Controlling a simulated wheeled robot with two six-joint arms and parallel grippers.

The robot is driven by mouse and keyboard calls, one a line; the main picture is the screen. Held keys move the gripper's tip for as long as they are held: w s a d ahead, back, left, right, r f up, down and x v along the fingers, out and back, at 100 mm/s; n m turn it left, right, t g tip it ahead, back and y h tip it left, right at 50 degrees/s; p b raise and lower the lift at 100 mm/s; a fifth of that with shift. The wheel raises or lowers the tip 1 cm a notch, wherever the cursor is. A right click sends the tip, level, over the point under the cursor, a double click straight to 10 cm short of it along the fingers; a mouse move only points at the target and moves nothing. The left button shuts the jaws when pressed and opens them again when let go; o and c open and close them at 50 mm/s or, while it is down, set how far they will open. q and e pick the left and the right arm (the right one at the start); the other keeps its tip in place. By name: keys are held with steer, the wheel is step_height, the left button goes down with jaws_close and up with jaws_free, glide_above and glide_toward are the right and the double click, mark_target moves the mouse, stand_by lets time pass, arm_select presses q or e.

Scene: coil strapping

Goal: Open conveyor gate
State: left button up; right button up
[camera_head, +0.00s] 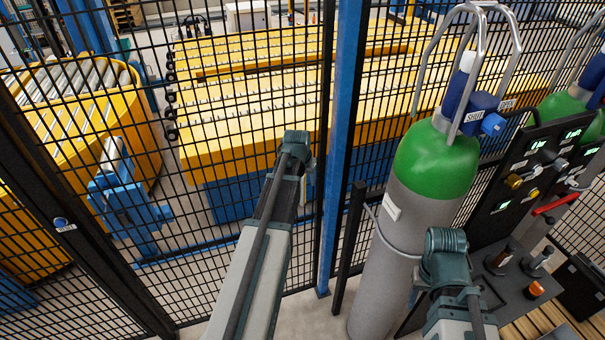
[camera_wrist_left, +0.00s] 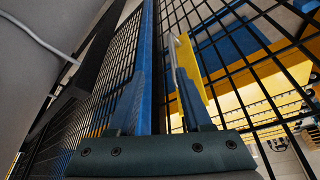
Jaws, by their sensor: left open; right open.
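A black mesh fence with a gate-like panel (camera_head: 110,170) stands in front of me. A dark frame bar carries a small blue-and-white fitting (camera_head: 62,224) at the left; I cannot tell whether it is a latch. My left gripper (camera_head: 296,146) is raised before the mesh, left of the blue post (camera_head: 343,140), its fingertips hidden in the head view. In the left wrist view its fingers (camera_wrist_left: 162,90) are apart and empty, pointing at the mesh, with a yellow plate (camera_wrist_left: 194,75) close beyond. My right gripper (camera_head: 446,250) is in front of the gas cylinder, fingers hidden.
A grey gas cylinder with a green top (camera_head: 405,220) stands at the right, beside a dark control panel (camera_head: 535,170) and bench. Yellow conveyors (camera_head: 250,105) lie behind the mesh.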

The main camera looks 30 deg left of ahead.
mark_target(302, 186)
arm_select(q)
steer(key=a, duration=0.1)
steer(key=a+r, duration=0.1)
steer(key=shift+w+a+r, duration=0.2)
steer(key=shift+a+r, duration=0.1)
steer(key=shift+a, duration=0.1)
arm_select(e)
steer(key=shift+r, duration=0.65)
arm_select(q)
steer(key=shift+f, duration=0.1)
steer(key=b+x, duration=1.2)
steer(key=x, duration=0.1)
steer(key=shift+w+a+f, duration=0.1)
steer(key=shift+w+f, duration=0.1)
steer(key=shift+w, duration=0.15)
arm_select(e)
step_height(302, 186, down, 13)
steer(key=shift+r, duration=0.15)
arm_select(q)
jaws_close()
